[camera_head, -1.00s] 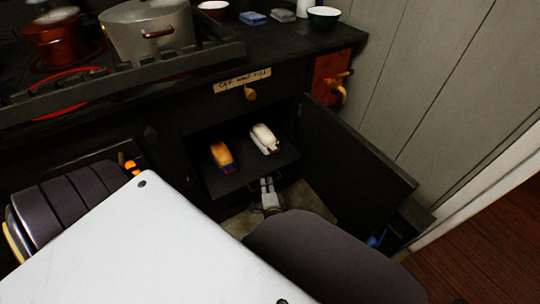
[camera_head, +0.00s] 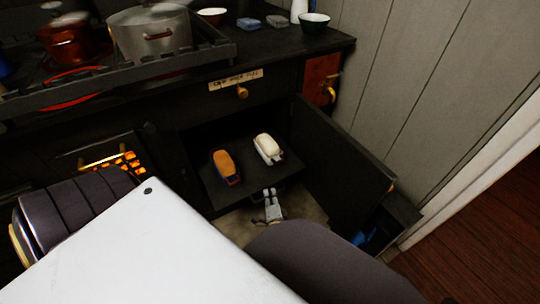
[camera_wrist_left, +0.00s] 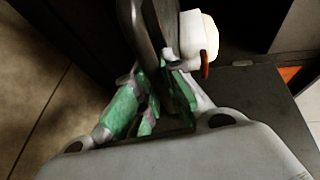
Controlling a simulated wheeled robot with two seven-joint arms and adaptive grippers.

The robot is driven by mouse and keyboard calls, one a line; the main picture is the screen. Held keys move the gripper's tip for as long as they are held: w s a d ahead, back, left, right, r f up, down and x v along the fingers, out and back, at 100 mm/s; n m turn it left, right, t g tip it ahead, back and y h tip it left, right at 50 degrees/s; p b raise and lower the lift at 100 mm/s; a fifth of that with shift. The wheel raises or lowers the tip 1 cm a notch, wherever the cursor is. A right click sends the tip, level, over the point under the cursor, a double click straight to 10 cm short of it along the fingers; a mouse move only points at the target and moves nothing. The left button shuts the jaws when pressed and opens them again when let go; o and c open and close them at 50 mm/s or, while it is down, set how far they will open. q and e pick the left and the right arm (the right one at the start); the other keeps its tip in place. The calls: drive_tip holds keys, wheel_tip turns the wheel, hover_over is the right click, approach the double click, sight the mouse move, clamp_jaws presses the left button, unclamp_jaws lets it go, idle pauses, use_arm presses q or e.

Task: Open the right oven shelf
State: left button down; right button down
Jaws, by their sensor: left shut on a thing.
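The right oven shelf (camera_head: 250,175) is a dark flat board, partly slid out of the open cabinet below the counter. An orange-brown loaf-shaped thing (camera_head: 223,164) and a white one (camera_head: 267,148) sit on it in dark holders. My left gripper (camera_head: 271,194) is at the shelf's front edge. In the left wrist view its green-padded fingers (camera_wrist_left: 160,95) are closed around a dark curved bar (camera_wrist_left: 152,40), seemingly the shelf's handle; the white loaf (camera_wrist_left: 200,36) shows just beyond. The fingertips are partly hidden there. My right gripper is not in view.
The cabinet door (camera_head: 340,165) stands open to the right of the shelf. A drawer with a yellow knob (camera_head: 242,92) is above. An orange-glowing grate (camera_head: 120,160) is at left. A pot (camera_head: 155,35) stands on the stove. The floor before the cabinet is partly clear.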

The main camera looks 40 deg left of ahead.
use_arm(q)
drive_tip(key=c, duration=1.5)
unclamp_jaws()
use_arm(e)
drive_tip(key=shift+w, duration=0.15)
